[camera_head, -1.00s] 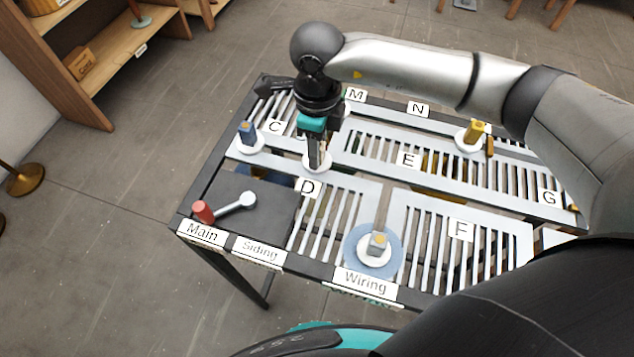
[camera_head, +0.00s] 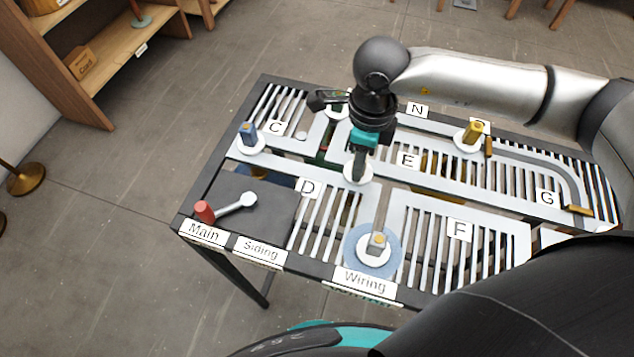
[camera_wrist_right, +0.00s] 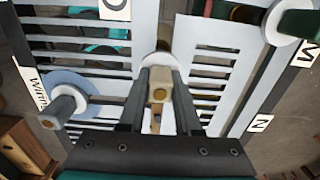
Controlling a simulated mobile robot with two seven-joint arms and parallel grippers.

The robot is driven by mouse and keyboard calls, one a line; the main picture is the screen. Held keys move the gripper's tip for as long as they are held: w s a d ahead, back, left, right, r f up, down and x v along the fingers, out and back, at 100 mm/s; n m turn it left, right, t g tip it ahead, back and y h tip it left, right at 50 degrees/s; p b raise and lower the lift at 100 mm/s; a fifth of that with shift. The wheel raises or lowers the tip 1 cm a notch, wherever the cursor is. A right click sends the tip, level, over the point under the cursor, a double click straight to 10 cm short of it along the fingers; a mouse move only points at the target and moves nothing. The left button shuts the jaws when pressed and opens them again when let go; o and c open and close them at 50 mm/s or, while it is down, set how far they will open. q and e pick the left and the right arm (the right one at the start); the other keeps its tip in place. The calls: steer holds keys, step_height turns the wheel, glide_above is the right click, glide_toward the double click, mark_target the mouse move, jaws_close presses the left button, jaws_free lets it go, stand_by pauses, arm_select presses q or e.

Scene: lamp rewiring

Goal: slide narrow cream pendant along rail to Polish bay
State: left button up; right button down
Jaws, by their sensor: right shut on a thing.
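My right gripper (camera_head: 358,176) points down at the rail table and is shut on the cream pendant, a narrow cream block (camera_wrist_right: 159,90) between the fingers in the right wrist view. The pendant's white round base (camera_head: 349,172) shows under the fingertips in the head view, on the pale rail plate between labels D and E. The gripper hides most of the block in the head view. I can read no Polish label. My left gripper is not in view.
A grey-topped piece on a blue disc (camera_head: 351,262) stands at the Wiring label (camera_head: 365,282). A blue piece (camera_head: 247,133) stands near C, a yellow one (camera_head: 474,132) at the back. A red-knobbed lever (camera_head: 204,212) is at front left. A dark green piece (camera_wrist_right: 300,24) shows in the wrist view.

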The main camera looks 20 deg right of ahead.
steer(key=s+d, duration=0.2)
steer(key=d, duration=0.1)
steer(key=s+d, duration=0.1)
steer(key=d, duration=0.1)
steer(key=shift+s+d+f, duration=0.1)
steer(key=shift+s, duration=0.2)
steer(key=shift+s+d+b, duration=0.3)
steer(key=shift+s+d, duration=0.45)
steer(key=shift+d, duration=0.35)
steer(key=shift+s+d+b, duration=0.35)
steer(key=shift+s+d, duration=0.35)
steer(key=shift+d, duration=0.35)
steer(key=shift+s+d+b, duration=0.3)
steer(key=shift+s+d, duration=0.45)
steer(key=shift+d, duration=0.35)
